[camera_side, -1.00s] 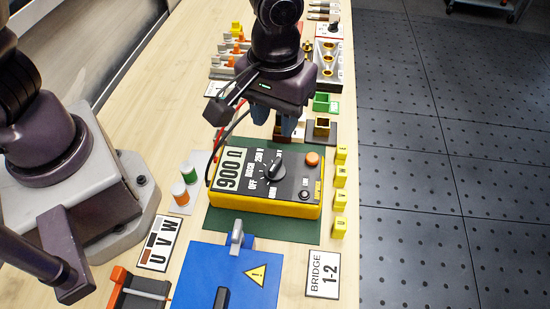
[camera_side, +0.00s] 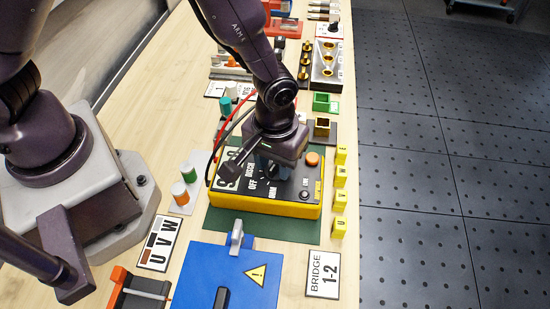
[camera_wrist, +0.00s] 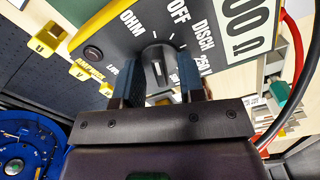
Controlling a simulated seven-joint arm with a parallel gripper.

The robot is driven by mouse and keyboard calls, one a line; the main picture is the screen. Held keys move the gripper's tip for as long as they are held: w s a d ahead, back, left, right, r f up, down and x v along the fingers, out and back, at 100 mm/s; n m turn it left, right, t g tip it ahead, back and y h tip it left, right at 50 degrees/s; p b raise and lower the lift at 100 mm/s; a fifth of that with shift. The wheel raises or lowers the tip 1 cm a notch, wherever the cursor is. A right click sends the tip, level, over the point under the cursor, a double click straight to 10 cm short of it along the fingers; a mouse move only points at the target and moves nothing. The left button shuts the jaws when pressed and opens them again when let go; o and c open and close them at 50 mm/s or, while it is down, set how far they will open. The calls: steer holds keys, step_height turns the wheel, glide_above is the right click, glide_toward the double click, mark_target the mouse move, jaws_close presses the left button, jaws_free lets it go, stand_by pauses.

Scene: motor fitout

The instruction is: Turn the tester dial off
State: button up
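The yellow tester (camera_side: 262,206) with a black face lies on a green mat (camera_side: 225,222). Its black dial (camera_wrist: 158,68) shows in the wrist view, among the markings OHM, OFF, DISCH and 250 V. A white line on the dial's ridge points roughly toward my gripper, away from OFF. My gripper (camera_wrist: 163,75) is open, with one blue-grey finger on each side of the dial. I cannot tell whether the fingers touch it. In the side view my gripper (camera_side: 270,172) is over the tester face and hides most of the dial and part of the display.
A blue box (camera_side: 222,275) with a handle is in front. Red and black leads run at the tester's left.

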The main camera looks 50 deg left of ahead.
jaws_close()
steer(key=shift+m, duration=3.4)
steer(key=shift+o, duration=0.4)
jaws_free()
steer(key=shift+r, duration=0.1)
